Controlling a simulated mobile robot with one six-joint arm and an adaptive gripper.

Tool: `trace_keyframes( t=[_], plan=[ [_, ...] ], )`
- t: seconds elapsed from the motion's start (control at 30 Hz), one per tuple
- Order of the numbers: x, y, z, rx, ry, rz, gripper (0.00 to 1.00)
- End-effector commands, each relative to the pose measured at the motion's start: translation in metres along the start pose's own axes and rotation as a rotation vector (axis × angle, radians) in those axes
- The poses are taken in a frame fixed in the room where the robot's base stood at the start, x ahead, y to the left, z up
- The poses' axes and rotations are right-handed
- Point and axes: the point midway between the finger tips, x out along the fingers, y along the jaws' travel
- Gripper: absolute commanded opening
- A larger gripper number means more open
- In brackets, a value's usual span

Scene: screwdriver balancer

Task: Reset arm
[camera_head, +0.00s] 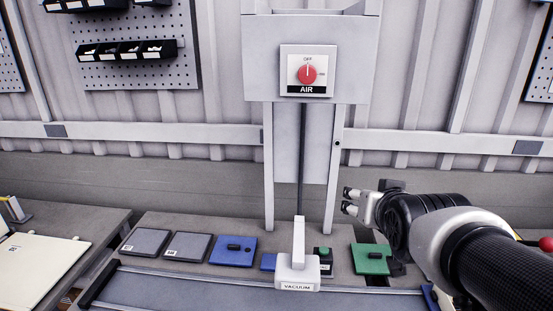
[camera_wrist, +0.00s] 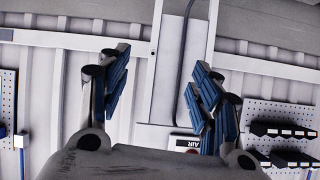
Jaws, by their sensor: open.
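My gripper (camera_head: 348,201) is at the right of the head view, held in the air above the right part of the bench and pointing left. Its fingers are apart with nothing between them. In the wrist view the blue-padded fingers of my gripper (camera_wrist: 160,95) stand wide apart, and the wall and the grey post show between them. The wrist view appears upside down. My arm comes in from the right edge of the head view.
A red AIR knob (camera_head: 307,74) sits on a grey panel (camera_head: 258,60) above the bench. A white VACUUM handle (camera_head: 298,268) stands at the bench front. Blue (camera_head: 233,251) and green (camera_head: 371,258) blocks and grey plates (camera_head: 187,246) lie on the bench. Bins (camera_head: 130,50) hang upper left.

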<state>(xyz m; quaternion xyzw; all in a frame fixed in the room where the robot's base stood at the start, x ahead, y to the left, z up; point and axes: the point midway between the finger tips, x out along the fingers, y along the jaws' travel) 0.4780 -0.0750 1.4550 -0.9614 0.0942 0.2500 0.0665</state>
Motion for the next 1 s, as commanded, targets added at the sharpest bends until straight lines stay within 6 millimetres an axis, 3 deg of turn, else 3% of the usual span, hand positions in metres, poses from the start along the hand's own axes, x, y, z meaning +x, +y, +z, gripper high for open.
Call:
trace_keyframes(
  t=[0.17, 0.27, 0.37, 0.5, 0.6, 0.7, 0.83, 1.0],
  plan=[
    [-0.001, 0.0, 0.004, -0.002, -0.006, -0.001, 0.58],
    [-0.005, -0.003, 0.032, -0.016, -0.053, -0.004, 0.58],
    [-0.016, -0.006, 0.087, -0.047, -0.154, -0.012, 0.58],
    [-0.042, -0.009, 0.183, -0.108, -0.338, -0.034, 0.58],
    [-0.062, -0.008, 0.244, -0.15, -0.459, -0.052, 0.58],
    [-0.08, -0.006, 0.288, -0.184, -0.555, -0.068, 0.58],
    [-0.095, -0.003, 0.32, -0.211, -0.629, -0.081, 0.58],
    [-0.099, -0.003, 0.326, -0.218, -0.646, -0.084, 0.58]
  ],
)
